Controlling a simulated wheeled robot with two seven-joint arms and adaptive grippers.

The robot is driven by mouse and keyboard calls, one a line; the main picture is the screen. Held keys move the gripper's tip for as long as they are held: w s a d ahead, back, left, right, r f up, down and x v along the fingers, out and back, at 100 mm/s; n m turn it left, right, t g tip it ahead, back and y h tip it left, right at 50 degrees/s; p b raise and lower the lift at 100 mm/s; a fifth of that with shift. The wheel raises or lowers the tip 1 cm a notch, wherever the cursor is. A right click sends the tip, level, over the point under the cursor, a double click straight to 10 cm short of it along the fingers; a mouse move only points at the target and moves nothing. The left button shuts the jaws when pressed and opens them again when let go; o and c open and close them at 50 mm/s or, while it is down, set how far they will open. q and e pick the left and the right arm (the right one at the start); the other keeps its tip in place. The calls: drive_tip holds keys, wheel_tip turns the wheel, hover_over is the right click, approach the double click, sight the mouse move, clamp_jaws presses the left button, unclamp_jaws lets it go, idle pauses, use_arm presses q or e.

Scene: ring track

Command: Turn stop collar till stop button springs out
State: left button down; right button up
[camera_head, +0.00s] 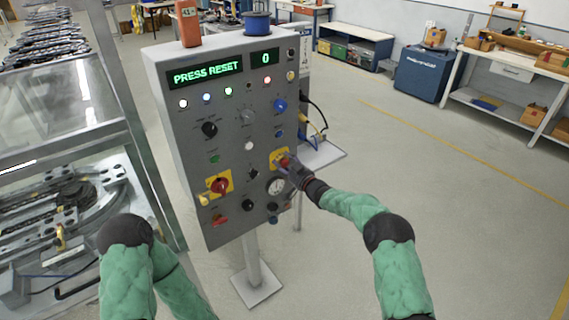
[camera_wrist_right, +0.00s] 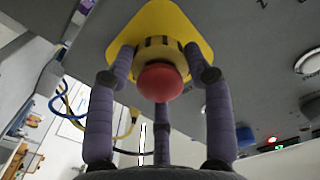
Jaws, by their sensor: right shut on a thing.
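The red stop button (camera_wrist_right: 160,84) sits in the middle of a yellow stop collar (camera_wrist_right: 150,48) with dark notches, in the right wrist view. Behind them is a yellow plate (camera_wrist_right: 184,22) on the grey panel. In the head view the plate (camera_head: 275,154) is on the panel's lower right, partly covered by my right gripper (camera_head: 289,164). My right gripper's fingers (camera_wrist_right: 164,66) are shut on the collar from both sides, with the button between them. A third finger is low in the middle. My left arm enters at the lower left; its gripper is out of view.
The grey control panel (camera_head: 230,128) stands on a post and its display (camera_head: 205,73) reads "PRESS RESET". Another yellow plate carries a red knob (camera_head: 220,186). A small shelf (camera_head: 322,155) and cables are at the panel's right. Floor to the right is clear.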

drive_tip(key=shift+w+r, duration=0.2)
drive_tip(key=shift+r, duration=0.6)
drive_tip(key=o, duration=1.1)
drive_tip(key=shift+o, duration=0.2)
drive_tip(key=shift+s+f, duration=0.1)
drive_tip(key=shift+f, duration=0.4)
drive_tip(key=v, duration=1.2)
